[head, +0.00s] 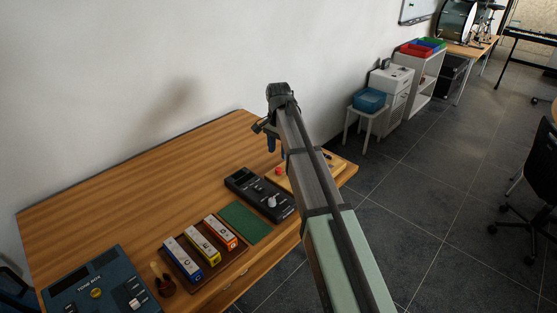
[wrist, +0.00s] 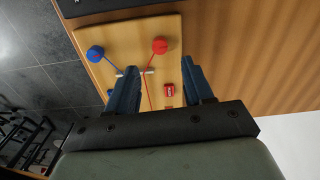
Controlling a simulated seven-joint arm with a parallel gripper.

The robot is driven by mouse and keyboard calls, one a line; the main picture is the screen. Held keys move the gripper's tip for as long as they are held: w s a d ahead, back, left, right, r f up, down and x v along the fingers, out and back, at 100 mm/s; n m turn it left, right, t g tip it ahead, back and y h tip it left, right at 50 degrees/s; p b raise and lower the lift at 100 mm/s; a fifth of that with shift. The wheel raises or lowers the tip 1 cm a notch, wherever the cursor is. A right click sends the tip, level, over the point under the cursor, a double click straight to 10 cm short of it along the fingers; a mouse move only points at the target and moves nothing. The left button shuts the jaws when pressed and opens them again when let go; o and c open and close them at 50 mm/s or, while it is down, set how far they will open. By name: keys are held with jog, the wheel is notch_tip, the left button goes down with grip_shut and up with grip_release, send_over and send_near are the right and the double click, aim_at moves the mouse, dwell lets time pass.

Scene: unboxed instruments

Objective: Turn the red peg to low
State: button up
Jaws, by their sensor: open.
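The red peg (wrist: 160,45) is a round red knob on a pale wooden board (wrist: 120,28) in the wrist view. A thin red line runs from it down the board. A blue knob (wrist: 95,54) sits to its left, with a blue line. A small red block with a pale mark (wrist: 168,90) lies lower on the board. My gripper (wrist: 161,73) is open and empty, its blue fingers apart, with the red peg beyond the fingertips. In the head view the red peg (head: 280,170) shows on the board (head: 290,181), which my arm partly hides.
On the wooden table (head: 130,190), a black device with a pale knob (head: 262,194), a green mat (head: 245,222), a tray of several coloured blocks (head: 200,248) and a blue tone box (head: 100,290) stand left of the board. The table's back left is clear.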

notch_tip(320, 180, up, 6)
dwell(0.4)
jog(key=shift+d, duration=0.1)
